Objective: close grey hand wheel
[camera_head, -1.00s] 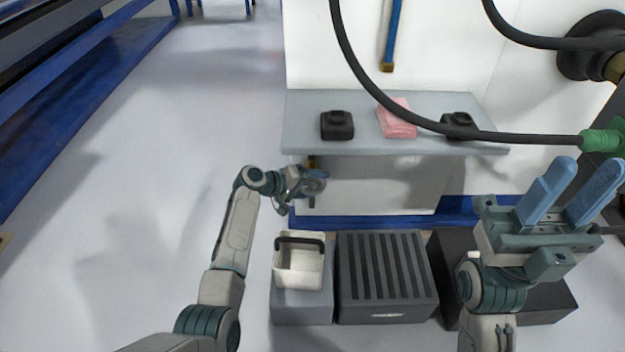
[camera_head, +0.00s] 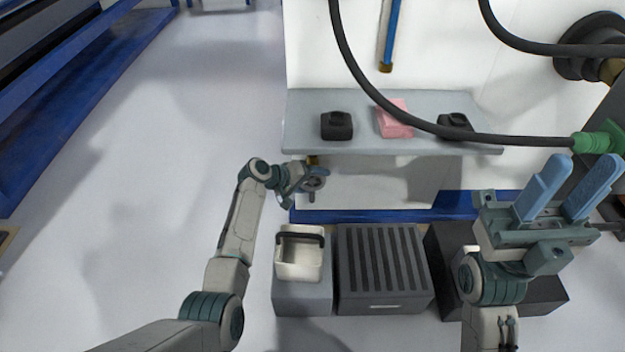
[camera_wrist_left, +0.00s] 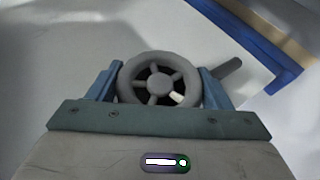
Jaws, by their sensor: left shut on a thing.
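The grey hand wheel (camera_wrist_left: 158,82) shows in the left wrist view, a round rim with several spokes and a hub. It sits between the two blue fingers of my left gripper (camera_wrist_left: 157,90), which is shut on its rim from both sides. A grey handle or stem sticks out beyond the right finger. In the head view the wheel (camera_head: 315,182) is small, below the left end of the grey shelf, and partly hidden by my left gripper (camera_head: 307,178). My right gripper (camera_head: 568,188) is at the right with its blue fingers spread apart and nothing between them.
The grey shelf (camera_head: 300,140) holds two black devices (camera_head: 336,125) and pink cloths (camera_head: 394,118). Below stand a white basket (camera_head: 299,257), a slatted dark box (camera_head: 383,268) and a black box. A black hose with a green fitting (camera_head: 590,142) hangs at right. The left floor is clear.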

